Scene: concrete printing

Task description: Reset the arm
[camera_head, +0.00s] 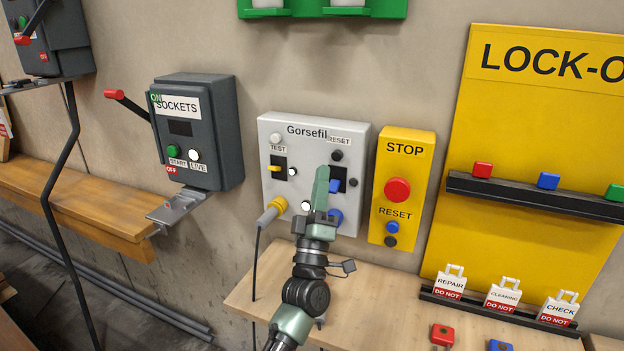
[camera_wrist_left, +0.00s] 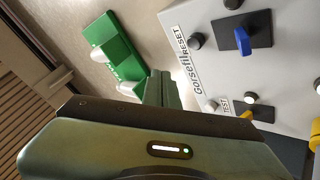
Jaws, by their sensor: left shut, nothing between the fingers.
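My left gripper (camera_head: 321,188) is shut and empty, its green fingers pointing up in front of the white Gorsefil box (camera_head: 313,129) on the wall. In the head view it overlaps the box near a blue switch (camera_head: 335,186); I cannot tell whether it touches. In the left wrist view the shut fingers (camera_wrist_left: 160,92) show at the middle, with the box (camera_wrist_left: 222,70), its RESET label and the blue switch (camera_wrist_left: 240,38) to the upper right. My right gripper is not in view.
Left is a dark SOCKETS box (camera_head: 196,130) with a red-ended lever. Right are a yellow STOP box (camera_head: 402,185) and a yellow lock-out board (camera_head: 545,75) with shelves of tags and coloured locks. A wooden bench (camera_head: 385,300) stands below.

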